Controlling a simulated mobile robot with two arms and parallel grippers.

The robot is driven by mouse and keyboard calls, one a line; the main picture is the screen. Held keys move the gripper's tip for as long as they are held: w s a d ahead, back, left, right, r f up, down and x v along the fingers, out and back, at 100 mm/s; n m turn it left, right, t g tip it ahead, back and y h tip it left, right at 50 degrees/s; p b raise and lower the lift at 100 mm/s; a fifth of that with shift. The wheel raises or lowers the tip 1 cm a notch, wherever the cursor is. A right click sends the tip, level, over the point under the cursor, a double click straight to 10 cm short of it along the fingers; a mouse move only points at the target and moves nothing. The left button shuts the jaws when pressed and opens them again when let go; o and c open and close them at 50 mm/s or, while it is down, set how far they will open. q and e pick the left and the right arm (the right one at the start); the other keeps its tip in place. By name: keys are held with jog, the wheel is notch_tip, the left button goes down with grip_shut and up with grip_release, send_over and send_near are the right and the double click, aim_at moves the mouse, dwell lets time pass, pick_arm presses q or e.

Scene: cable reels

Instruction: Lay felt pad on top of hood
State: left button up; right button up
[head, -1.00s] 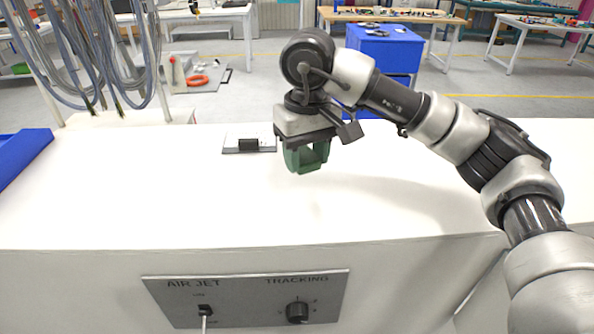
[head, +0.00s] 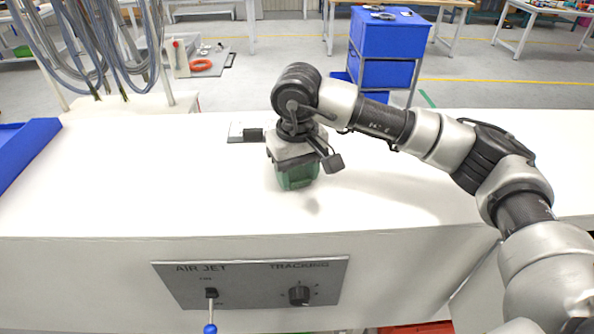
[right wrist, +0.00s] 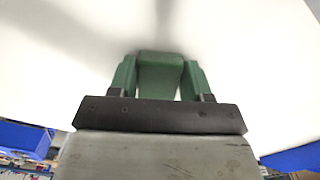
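A green block-like piece, which I take for the felt pad (right wrist: 160,76), sits between the green fingers of my right gripper (right wrist: 160,72) in the right wrist view. The fingers close in on its two sides. In the head view my right gripper (head: 297,184) points down over the white hood (head: 130,195), and pad and fingers blend into one green shape. A shadow lies on the hood just right of it. I cannot tell whether the pad touches the hood. My left gripper is out of view.
A small plate with a black block (head: 252,134) lies on the hood, left of and behind the gripper. A blue tray (head: 22,150) is at the left edge. Grey cables (head: 95,50) hang at the back left. The front panel (head: 250,282) carries a lever and a knob. The hood's left half is mostly clear.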

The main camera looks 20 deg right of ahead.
aim_at(297, 174)
jog(key=o, duration=0.3)
jog(key=shift+o, duration=0.2)
jog(key=shift+r, duration=0.25)
notch_tip(297, 174, up, 4)
jog(key=shift+r+b, duration=0.15)
jog(key=shift+b, duration=1)
notch_tip(297, 174, up, 8)
jog(key=b, duration=0.1)
jog(key=shift+f, duration=0.25)
jog(key=shift+f, duration=0.1)
